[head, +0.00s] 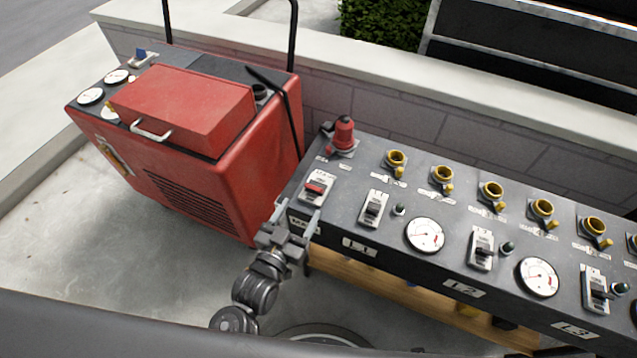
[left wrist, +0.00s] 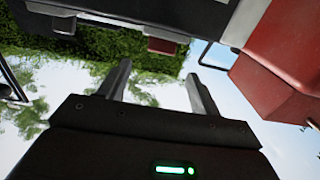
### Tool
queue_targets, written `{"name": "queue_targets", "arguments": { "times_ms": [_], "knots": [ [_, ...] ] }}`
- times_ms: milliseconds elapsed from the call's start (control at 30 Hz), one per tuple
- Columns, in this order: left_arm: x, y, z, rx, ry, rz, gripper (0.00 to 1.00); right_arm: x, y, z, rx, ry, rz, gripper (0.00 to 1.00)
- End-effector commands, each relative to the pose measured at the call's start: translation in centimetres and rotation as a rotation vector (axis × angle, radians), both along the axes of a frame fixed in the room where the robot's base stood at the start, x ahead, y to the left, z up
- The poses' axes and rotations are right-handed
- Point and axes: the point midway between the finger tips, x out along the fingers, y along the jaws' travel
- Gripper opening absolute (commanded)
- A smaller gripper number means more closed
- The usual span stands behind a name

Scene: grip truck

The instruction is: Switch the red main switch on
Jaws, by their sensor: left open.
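The red main switch (head: 316,189) is a small red rocker in a pale plate at the left end of the dark control panel (head: 345,205). My left gripper (head: 297,211) is open and empty at the panel's front left edge, just in front of the switch. In the left wrist view, my two fingers (left wrist: 158,72) stand apart with nothing between them. The red switch (left wrist: 163,46) shows beyond the fingertips, apart from them as far as I can see. Its exact lever position is too small to tell. My right gripper is not in view.
A red machine (head: 205,165) with a raised box and handle stands close left of the panel. A red knob (head: 344,132) sits behind the switch. Grey switches (head: 374,208), gauges (head: 425,235) and yellow valves (head: 396,158) line the panel to the right. A low wall (head: 395,110) runs behind.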

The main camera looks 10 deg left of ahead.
Motion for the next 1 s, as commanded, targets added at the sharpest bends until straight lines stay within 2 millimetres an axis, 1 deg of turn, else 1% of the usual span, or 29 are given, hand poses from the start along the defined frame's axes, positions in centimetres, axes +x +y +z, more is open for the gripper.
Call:
{"name": "queue_targets", "arguments": {
  "times_ms": [67, 167, 267, 500, 700, 833, 1000],
  "knots": [
    [0.2, 0.0, 0.0, 0.000, 0.000, 0.000, 0.64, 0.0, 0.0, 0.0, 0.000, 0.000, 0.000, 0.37],
    [1.0, -0.3, 0.1, 0.001, -0.001, 0.001, 0.64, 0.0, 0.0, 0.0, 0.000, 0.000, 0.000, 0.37],
    [2.5, -0.8, 0.1, -0.001, -0.002, 0.001, 0.64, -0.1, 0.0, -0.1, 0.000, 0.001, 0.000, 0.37],
    [6.9, -2.1, 0.0, 0.000, 0.000, 0.001, 0.64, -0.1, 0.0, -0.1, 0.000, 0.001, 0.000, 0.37],
    [9.4, -2.9, 0.0, 0.000, 0.001, 0.002, 0.64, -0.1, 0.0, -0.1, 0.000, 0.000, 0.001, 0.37],
    [10.1, -3.2, -0.1, 0.002, 0.002, 0.002, 0.64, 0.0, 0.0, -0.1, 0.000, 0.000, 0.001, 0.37],
    [10.3, -3.2, -0.1, 0.001, 0.002, 0.001, 0.64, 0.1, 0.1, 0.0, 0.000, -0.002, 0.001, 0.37]
  ]
}}
